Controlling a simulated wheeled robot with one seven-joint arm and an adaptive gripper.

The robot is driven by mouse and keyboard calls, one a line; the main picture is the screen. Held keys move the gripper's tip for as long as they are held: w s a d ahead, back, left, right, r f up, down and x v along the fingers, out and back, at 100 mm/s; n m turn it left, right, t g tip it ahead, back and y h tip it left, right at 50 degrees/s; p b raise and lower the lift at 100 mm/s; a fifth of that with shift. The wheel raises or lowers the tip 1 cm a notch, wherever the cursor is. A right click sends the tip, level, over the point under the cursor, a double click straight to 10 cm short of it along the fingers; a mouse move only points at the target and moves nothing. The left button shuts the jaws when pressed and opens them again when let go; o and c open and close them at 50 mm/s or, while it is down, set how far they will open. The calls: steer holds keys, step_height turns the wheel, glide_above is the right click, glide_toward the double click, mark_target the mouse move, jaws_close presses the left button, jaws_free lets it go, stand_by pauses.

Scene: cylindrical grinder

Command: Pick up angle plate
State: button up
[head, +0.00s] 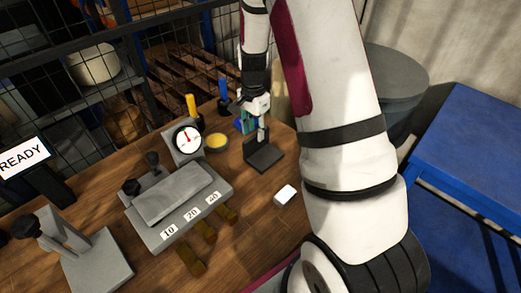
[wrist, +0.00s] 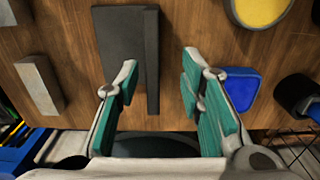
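The angle plate (head: 264,157) is a dark grey L-shaped piece with a flat base and an upright wall. It sits on the wooden bench near the right edge. In the wrist view the angle plate (wrist: 119,38) shows from above, with its wall along its right side. My gripper (head: 256,122) is above the angle plate in the head view, partly overlapping it. In the wrist view my gripper (wrist: 160,62) is open, its teal-padded fingers apart with the wall appearing between them. Whether the fingers reach down to the wall's height I cannot tell.
A yellow dish (head: 216,141) and a round dial gauge (head: 187,139) stand to the left. A blue item (wrist: 240,87) lies right of my fingers. A grey fixture (head: 175,200) fills the bench's middle.

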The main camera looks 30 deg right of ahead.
mark_target(256, 143)
steer(key=f, duration=0.4)
steer(key=shift+s+d+f+p, duration=0.1)
steer(key=shift+s+f+p, duration=0.2)
steer(key=shift+s, duration=0.1)
steer(key=shift+f, duration=0.5)
jaws_close()
steer(key=shift+w, duration=0.1)
